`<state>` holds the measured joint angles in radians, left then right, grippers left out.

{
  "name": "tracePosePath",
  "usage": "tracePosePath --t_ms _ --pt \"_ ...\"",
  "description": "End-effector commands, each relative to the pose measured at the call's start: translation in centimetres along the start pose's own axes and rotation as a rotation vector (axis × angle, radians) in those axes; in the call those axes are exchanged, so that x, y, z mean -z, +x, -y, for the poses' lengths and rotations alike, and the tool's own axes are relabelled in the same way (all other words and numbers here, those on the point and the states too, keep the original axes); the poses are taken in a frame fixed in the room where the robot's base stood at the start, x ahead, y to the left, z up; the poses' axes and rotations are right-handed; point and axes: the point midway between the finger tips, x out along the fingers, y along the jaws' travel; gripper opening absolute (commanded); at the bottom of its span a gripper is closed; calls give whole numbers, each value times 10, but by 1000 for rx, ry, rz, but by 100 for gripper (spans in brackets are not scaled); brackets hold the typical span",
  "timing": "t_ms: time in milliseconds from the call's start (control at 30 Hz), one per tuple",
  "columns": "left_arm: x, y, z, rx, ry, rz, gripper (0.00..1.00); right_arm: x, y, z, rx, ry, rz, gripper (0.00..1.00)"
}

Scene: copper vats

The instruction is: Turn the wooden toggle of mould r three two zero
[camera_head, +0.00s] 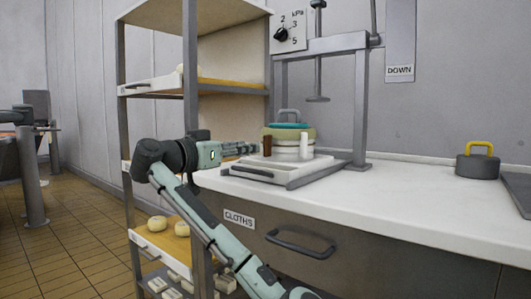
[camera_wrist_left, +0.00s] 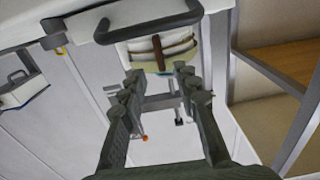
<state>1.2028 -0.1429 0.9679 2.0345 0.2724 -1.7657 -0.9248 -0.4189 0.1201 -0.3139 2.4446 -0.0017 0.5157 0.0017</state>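The white round mould (camera_head: 287,152) stands on a grey-edged tray (camera_head: 290,181) on the counter. It has a cream band, a teal layer and a grey handle on top. A brown wooden toggle (camera_head: 267,146) stands upright on its left side, and a white upright piece (camera_head: 304,145) is on its front. No mould number is legible. My left gripper (camera_head: 252,148) points right at the toggle, just left of it. In the left wrist view my left gripper (camera_wrist_left: 164,84) is open and empty, with the toggle (camera_wrist_left: 157,48) beyond the fingertips, apart from them. My right gripper is not in view.
A press frame (camera_head: 360,110) stands behind the mould. A shelf rack (camera_head: 190,90) with pale round cheeses is close on the left. A dark weight with a yellow handle (camera_head: 477,165) is at the right. The counter between is clear. A drawer handle (camera_head: 300,245) sticks out below.

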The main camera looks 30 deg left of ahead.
Motion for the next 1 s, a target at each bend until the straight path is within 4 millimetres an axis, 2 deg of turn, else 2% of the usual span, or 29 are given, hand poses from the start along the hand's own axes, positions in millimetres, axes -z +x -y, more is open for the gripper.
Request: tracePosePath --t_ms 500,867,1000 --pt "0 70 -1 -1 -1 0 31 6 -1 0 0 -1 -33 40" --pt "0 76 0 0 1 1 31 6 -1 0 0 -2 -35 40" --pt "0 76 0 0 1 1 15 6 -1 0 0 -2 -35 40"
